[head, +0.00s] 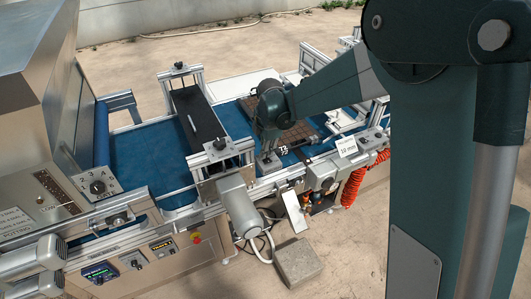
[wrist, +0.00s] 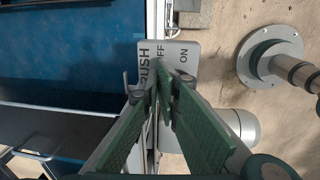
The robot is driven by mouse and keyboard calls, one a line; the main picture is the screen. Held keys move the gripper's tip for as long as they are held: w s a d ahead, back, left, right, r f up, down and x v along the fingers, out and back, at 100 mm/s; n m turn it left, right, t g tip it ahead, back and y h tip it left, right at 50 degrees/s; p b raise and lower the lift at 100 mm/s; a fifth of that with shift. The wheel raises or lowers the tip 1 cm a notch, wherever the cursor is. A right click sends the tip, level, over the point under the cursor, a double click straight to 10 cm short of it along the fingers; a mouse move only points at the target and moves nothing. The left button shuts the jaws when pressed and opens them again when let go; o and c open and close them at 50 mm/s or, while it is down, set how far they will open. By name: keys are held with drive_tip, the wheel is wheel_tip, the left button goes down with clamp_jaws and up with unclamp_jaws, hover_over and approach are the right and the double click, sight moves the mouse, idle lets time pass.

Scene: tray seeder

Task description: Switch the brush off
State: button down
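The brush switch plate (wrist: 184,68) is a grey panel with the words BRUSH, OFF and ON in black, at the top middle of the wrist view. My gripper (wrist: 162,76) is over the plate, its two green fingers converging with the tips together near OFF. The fingers cover part of the lettering, and the switch lever cannot be made out. In the head view my gripper (head: 266,153) points down at the near rail of the conveyor, right of the brush. The brush housing (head: 197,117) is a long dark box across the blue belt.
A grey motor (head: 238,207) juts from the near side by the brush housing. The blue belt (head: 148,160) runs along the machine. A brown cell tray (head: 300,132) lies on it beyond my gripper. A control panel (head: 97,187) with a knob stands at left.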

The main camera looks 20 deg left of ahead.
drive_tip(key=shift+s+d+f, duration=0.2)
drive_tip(key=shift+s+d, duration=0.2)
drive_tip(key=shift+s, duration=0.05)
wheel_tip(320, 180, up, 14)
drive_tip(key=w+a+p, duration=0.1)
drive_tip(key=w+a, duration=0.1)
drive_tip(key=shift+w+a, duration=0.3)
idle(0.5)
drive_tip(key=shift+d, duration=0.1)
idle(0.3)
